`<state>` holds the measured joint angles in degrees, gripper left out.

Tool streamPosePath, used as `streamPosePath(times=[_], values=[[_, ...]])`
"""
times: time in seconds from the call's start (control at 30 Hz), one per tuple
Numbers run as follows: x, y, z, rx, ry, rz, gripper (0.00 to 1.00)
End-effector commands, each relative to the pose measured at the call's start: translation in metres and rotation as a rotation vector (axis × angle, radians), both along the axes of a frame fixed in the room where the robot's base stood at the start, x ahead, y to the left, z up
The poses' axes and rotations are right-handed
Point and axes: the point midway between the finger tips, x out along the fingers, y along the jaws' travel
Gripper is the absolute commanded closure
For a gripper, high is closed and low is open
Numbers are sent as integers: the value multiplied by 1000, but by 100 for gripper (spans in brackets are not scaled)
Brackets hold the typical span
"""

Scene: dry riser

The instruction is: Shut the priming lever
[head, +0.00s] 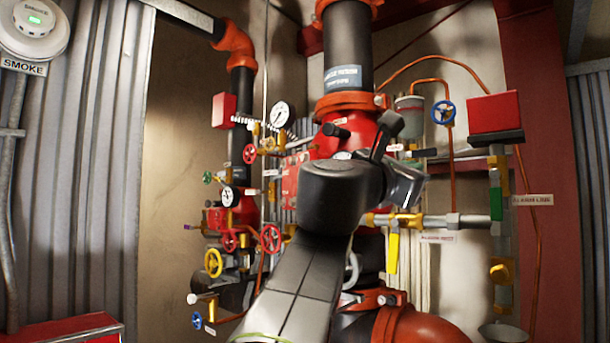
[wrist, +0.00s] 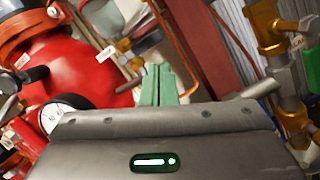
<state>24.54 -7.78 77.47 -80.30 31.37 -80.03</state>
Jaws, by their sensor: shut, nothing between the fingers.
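I cannot read which tag names the priming lever. A grey cup (head: 409,116) with brass fittings under it stands right of the red valve body (head: 330,143). A short black handle (head: 424,153) sticks out sideways below the cup. The cup also shows at the top of the wrist view (wrist: 103,14), with brass fittings (wrist: 126,47) beneath it. My gripper (wrist: 158,84) shows as two green fingers, shut together and empty, in front of the pipework just below these fittings. I cannot tell whether it touches anything. In the head view my arm hides the fingers.
A yellow lever (head: 392,253) hangs down from a brass valve below my wrist. A green handle (head: 496,203) sits on the pipe at right. A blue handwheel (head: 444,113) and a red box (head: 494,112) are close by. Gauges and handwheels crowd the left.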

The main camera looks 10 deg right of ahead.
Motion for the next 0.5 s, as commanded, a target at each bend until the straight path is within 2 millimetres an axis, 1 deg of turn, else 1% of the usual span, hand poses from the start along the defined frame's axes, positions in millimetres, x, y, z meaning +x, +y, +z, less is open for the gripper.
streamPosePath(times=[0.03, 0.2, 0.5], values=[[-4, 7, -3, -1, -2, 4, 100], [-12, 19, -6, -1, 0, 2, 100], [-14, 21, -6, -1, 1, 0, 100]])
